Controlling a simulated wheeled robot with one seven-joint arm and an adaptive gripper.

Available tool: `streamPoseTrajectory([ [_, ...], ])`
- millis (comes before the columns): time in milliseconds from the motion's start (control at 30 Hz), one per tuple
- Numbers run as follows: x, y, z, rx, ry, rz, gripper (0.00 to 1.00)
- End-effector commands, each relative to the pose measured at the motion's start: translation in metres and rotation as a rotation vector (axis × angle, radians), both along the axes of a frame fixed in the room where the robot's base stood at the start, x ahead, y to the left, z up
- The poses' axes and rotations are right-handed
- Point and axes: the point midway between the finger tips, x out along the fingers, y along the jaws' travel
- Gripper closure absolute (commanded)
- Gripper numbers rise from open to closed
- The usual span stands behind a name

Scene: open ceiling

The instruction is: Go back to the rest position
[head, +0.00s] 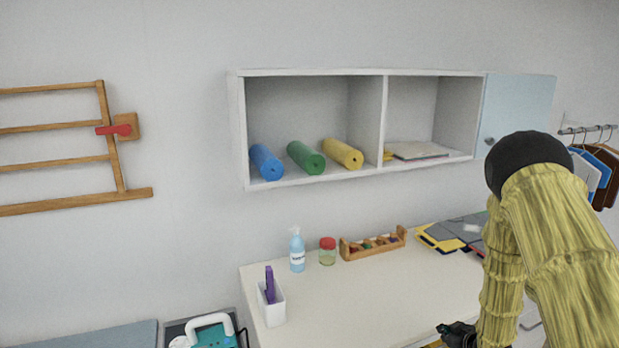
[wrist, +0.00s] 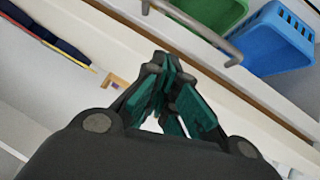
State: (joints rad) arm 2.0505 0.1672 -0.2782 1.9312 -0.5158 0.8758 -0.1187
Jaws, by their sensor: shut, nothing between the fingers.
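My gripper shows at the bottom of the head view (head: 458,334), low in front of the white counter (head: 365,305), mostly cut off by the lower edge. In the wrist view my gripper (wrist: 163,62) is shut, its dark fingers with green pads meeting at the tips. Nothing is between them. My arm, in a yellow cover, fills the right side of the head view.
The counter bears a blue bottle (head: 297,250), a red-lidded jar (head: 327,251), a wooden rack (head: 373,244) and a white holder (head: 271,304). A wall shelf (head: 365,178) hangs above. The wrist view shows a green bin (wrist: 212,12), a blue basket (wrist: 272,40) and a metal bar handle (wrist: 190,28).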

Motion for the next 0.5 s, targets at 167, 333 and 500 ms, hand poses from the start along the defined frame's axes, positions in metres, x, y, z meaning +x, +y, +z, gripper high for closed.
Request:
streamPoseTrajectory([
  [167, -0.076, 0.041, -0.064, 0.068, 0.163, -0.084, 1.0],
  [333, -0.155, 0.076, -0.11, 0.119, 0.319, -0.168, 1.0],
  [500, -0.241, 0.111, -0.143, 0.153, 0.482, -0.252, 1.0],
])
